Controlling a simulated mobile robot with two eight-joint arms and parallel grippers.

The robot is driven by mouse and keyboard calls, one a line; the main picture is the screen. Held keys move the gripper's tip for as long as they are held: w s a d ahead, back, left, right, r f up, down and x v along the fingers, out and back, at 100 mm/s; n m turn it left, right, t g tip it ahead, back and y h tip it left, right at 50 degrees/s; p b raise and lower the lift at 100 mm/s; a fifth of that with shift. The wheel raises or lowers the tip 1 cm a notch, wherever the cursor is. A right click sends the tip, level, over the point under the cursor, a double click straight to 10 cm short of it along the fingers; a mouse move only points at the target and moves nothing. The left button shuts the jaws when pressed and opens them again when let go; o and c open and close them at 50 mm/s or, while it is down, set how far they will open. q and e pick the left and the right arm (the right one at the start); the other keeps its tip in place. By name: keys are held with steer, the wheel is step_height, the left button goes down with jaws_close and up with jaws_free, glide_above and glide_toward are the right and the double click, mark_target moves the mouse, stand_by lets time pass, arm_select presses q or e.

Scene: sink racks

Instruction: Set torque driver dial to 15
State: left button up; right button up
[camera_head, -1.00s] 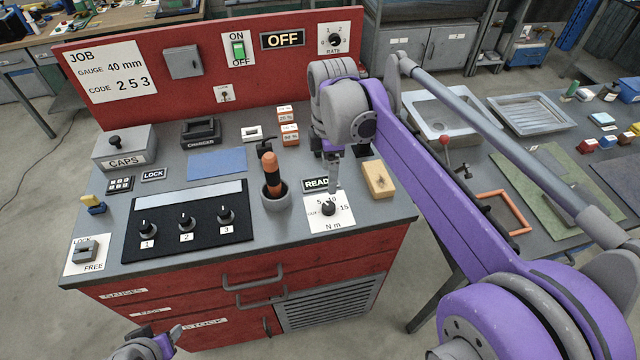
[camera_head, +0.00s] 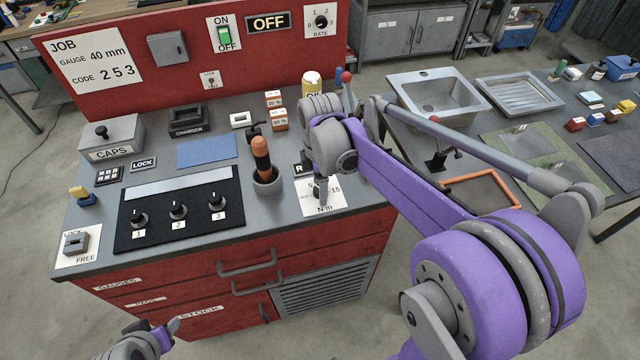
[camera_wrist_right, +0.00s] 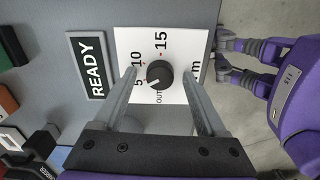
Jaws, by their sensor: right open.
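The torque dial is a black round knob (camera_wrist_right: 160,75) on a white plate (camera_wrist_right: 180,38) marked OUT, 5, 10 and 15. Its pale pointer line faces the lower left in the right wrist view, close to OUT and away from 15. My right gripper (camera_wrist_right: 160,80) is open, with one finger on either side of the knob; I cannot tell whether they touch it. In the head view my right gripper (camera_head: 320,190) is over the dial plate (camera_head: 328,204) and hides the knob. My left gripper (camera_head: 168,336) is low in front of the bench; its opening is unclear.
A READY sign (camera_wrist_right: 90,68) lies beside the dial plate. An orange-handled driver (camera_head: 261,155) stands in a grey cup (camera_head: 267,184) left of my right gripper. A black panel (camera_head: 150,205) with three knobs lies further left. The bench's front edge is close to the dial.

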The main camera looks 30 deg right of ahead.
jaws_close()
arm_select(q)
steer(key=shift+f, duration=0.15)
arm_select(e)
steer(key=shift+m, duration=0.4)
steer(key=m+b, duration=0.1)
steer(key=m, duration=0.3)
steer(key=shift+m, duration=0.4)
steer(key=m, duration=0.6)
steer(key=shift+b, duration=0.35)
steer(key=m, duration=0.6)
steer(key=shift+m, duration=0.4)
arm_select(q)
steer(key=f, duration=0.1)
steer(key=s+f, duration=0.1)
steer(key=f, duration=0.1)
steer(key=shift+s+f+b, duration=0.1)
steer(key=shift+s+b, duration=0.1)
steer(key=shift+b, duration=0.2)
arm_select(e)
steer(key=m, duration=0.5)
steer(key=shift+m, duration=0.4)
jaws_free()
